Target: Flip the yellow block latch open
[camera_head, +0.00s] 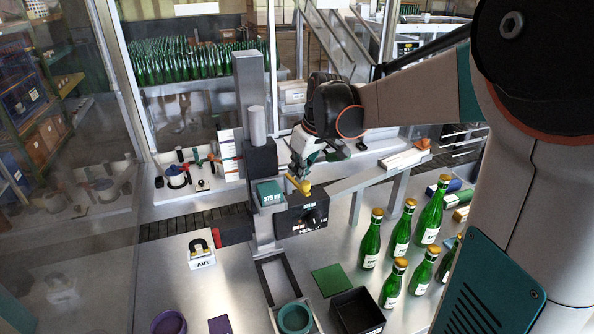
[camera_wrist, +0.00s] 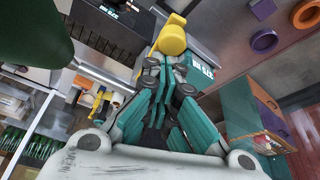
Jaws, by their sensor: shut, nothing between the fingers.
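The yellow latch (camera_head: 301,186) sits at the top of a black block (camera_head: 303,216) marked with white lettering and carrying a round knob. In the wrist view the yellow latch (camera_wrist: 172,38) shows as a rounded knob just beyond my fingertips. My gripper (camera_head: 298,172) points down over the latch from the right. In the wrist view my gripper (camera_wrist: 166,66) is shut with nothing between its teal fingers. The fingertips are at or very near the latch; I cannot tell whether they touch it. The lower part of the latch is partly hidden in the wrist view.
A teal block (camera_head: 270,193) sits left of the black block, by a grey column (camera_head: 250,85). Green bottles (camera_head: 371,240) stand on the right. A padlock-shaped AIR unit (camera_head: 201,252), a dark bin (camera_head: 357,311) and a green mat (camera_head: 331,280) are on the table.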

